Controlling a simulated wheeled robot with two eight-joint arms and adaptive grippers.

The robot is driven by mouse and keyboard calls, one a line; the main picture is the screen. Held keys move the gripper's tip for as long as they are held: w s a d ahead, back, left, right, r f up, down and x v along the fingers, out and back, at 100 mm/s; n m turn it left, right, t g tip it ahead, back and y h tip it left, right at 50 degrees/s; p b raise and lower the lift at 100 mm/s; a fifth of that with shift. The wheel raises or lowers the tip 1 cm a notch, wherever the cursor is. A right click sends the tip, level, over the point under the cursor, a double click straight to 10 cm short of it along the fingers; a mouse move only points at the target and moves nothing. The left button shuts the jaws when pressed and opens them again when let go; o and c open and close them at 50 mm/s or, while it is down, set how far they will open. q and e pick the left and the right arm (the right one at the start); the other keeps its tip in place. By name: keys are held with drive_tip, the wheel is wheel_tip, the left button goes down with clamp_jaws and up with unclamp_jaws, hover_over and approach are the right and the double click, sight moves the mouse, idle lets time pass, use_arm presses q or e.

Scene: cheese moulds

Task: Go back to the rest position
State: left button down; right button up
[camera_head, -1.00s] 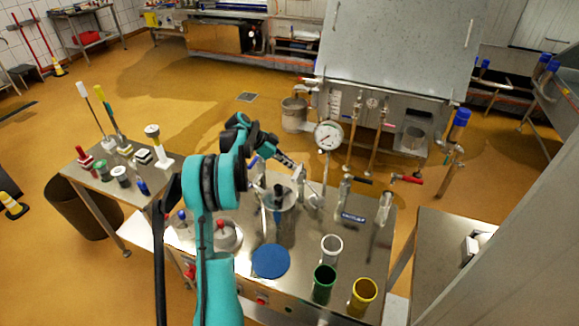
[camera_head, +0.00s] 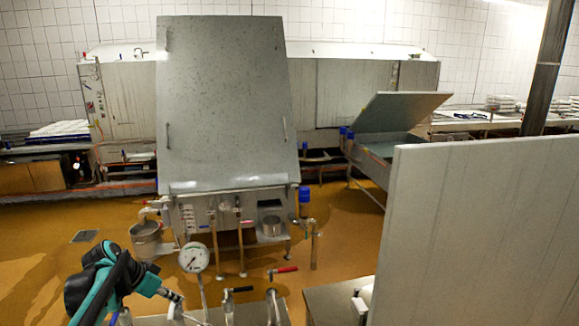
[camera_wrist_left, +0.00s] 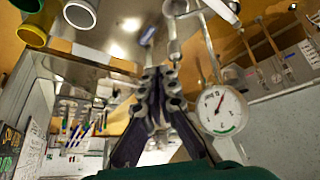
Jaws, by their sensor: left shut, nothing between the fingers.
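My left gripper (camera_head: 175,298) shows at the lower left of the head view, low beside the dial gauge, at the end of my teal and black arm. In the left wrist view its two dark fingers (camera_wrist_left: 158,78) meet at the tips, shut with nothing between them. Metal fittings show close behind the fingertips there; I cannot tell whether they touch. My right gripper is in neither view.
A round white gauge (camera_head: 194,258) stands near my left gripper, and also in the wrist view (camera_wrist_left: 222,110). Red-handled valve (camera_head: 283,271) is right of it. Yellow mould (camera_wrist_left: 33,36) and white mould (camera_wrist_left: 80,14) show upper left. A grey panel (camera_head: 480,235) fills the right.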

use_arm(q)
drive_tip(key=s+d+f+n+y+b, duration=0.1)
drive_tip(key=s+d, duration=0.3)
drive_tip(key=s, duration=0.4)
drive_tip(key=s+d+f+n+t+y+b, duration=0.1)
drive_tip(key=s+d+f+n, duration=0.2)
drive_tip(key=s, duration=0.5)
drive_tip(key=s+d+f+n+t+y+b, duration=0.1)
drive_tip(key=s+d+f+n+y+b, duration=0.1)
drive_tip(key=s+d, duration=0.5)
drive_tip(key=shift+s+d+f, duration=0.2)
drive_tip(key=shift+s+f, duration=0.6)
drive_tip(key=shift+s, duration=0.3)
